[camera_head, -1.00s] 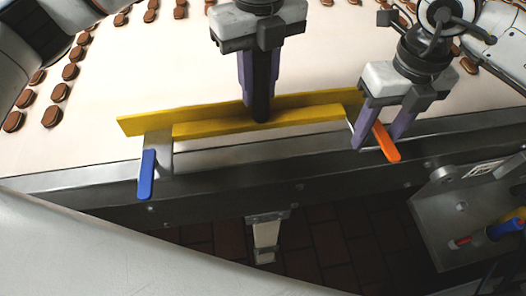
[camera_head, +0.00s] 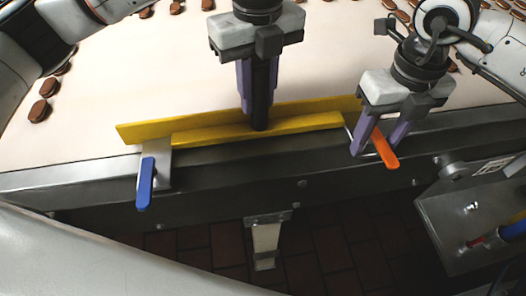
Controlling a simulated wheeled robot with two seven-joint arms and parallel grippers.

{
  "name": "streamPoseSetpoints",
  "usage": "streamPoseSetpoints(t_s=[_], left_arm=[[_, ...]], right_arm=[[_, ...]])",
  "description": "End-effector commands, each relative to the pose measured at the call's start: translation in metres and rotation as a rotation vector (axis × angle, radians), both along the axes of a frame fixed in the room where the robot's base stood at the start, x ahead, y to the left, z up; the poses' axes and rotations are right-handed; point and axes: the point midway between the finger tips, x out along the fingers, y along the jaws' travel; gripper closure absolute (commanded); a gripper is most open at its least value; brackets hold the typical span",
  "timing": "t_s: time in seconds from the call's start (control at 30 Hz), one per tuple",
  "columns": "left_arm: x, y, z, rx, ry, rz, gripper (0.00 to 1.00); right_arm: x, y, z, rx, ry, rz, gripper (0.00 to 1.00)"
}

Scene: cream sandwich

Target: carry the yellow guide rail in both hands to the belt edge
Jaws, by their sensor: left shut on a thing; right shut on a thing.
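The yellow guide rail (camera_head: 205,135) is a long bar lying along the near edge of the cream belt. A grey bracket with a blue lever (camera_head: 146,183) hangs at its left end, over the belt's edge. An orange lever (camera_head: 385,148) sits at its right end. I cannot tell whether the rail touches the belt.
The cream belt (camera_head: 110,85) carries several brown cookies (camera_head: 40,111) at the far left and top. Its dark side frame (camera_head: 320,185) runs across the front, above a support leg (camera_head: 265,245). A metal plate (camera_head: 450,215) stands at the lower right.

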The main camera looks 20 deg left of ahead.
Motion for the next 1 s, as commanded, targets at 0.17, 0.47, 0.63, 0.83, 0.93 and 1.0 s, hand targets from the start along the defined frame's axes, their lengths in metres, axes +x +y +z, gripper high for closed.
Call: streamPoseSetpoints(t_s=[0.17, 0.47, 0.63, 0.83, 0.93, 1.0], left_arm=[[0.000, -0.001, -0.010, -0.001, 0.000, -0.003, 0.73], [0.000, 0.000, -0.009, -0.001, 0.001, -0.001, 0.58], [0.000, 0.000, -0.003, 0.000, -0.001, 0.000, 0.58], [0.002, -0.001, 0.030, -0.002, -0.005, 0.000, 0.58], [0.002, -0.002, 0.053, -0.002, -0.005, 0.000, 0.58], [0.002, -0.002, 0.068, -0.002, -0.004, -0.001, 0.58]], right_arm=[[0.000, 0.000, -0.010, 0.002, -0.001, -0.001, 0.50], [0.000, 0.000, -0.009, 0.000, 0.000, 0.000, 0.35], [0.000, 0.000, -0.009, 0.000, 0.000, 0.000, 0.35], [0.000, 0.000, -0.008, 0.000, 0.000, 0.000, 0.35], [0.000, 0.000, -0.009, 0.000, 0.000, 0.000, 0.35], [0.000, 0.000, -0.009, 0.000, 0.000, 0.000, 0.35]])
